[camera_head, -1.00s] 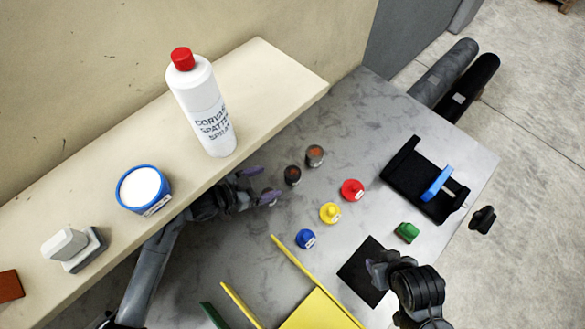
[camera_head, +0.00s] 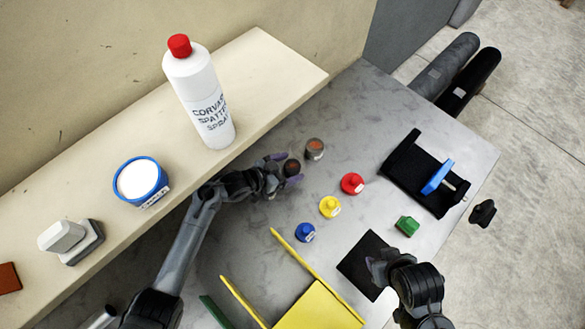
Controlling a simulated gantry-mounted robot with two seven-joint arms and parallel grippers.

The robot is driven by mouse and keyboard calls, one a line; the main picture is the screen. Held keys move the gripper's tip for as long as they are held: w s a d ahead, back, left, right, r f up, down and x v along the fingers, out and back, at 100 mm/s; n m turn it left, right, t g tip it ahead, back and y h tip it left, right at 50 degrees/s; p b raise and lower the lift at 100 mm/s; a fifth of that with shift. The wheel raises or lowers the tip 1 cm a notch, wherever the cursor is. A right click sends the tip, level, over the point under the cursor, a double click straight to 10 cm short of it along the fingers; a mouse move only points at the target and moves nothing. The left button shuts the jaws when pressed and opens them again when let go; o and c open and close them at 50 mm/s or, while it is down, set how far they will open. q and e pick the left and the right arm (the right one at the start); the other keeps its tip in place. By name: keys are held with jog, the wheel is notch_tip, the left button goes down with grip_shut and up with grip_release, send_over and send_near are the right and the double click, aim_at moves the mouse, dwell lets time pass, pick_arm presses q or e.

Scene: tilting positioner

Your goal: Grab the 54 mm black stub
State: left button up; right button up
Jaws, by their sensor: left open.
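A small dark, nearly black stub (camera_head: 291,167) with a brownish top stands upright on the grey table. A larger grey stub (camera_head: 315,149) with a brownish top stands just behind it to the right. I cannot read a size on either. My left gripper (camera_head: 285,170) is open, with its fingertips on either side of the dark stub; whether they touch it I cannot tell. My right gripper (camera_head: 376,268) is over the black square mat (camera_head: 362,258), and its jaw opening is not clear.
Red (camera_head: 352,184), yellow (camera_head: 330,207), blue (camera_head: 305,232) and green (camera_head: 407,225) knobbed pieces stand to the right and in front. A pale shelf (camera_head: 262,75) with a spray bottle (camera_head: 205,100) runs along the left. A black fixture (camera_head: 408,178) stands farther right.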

pick_arm(q)
jog(key=shift+f, duration=0.1)
grip_shut()
jog(key=shift+d, duration=0.1)
dwell(0.5)
jog(key=shift+r, duration=0.2)
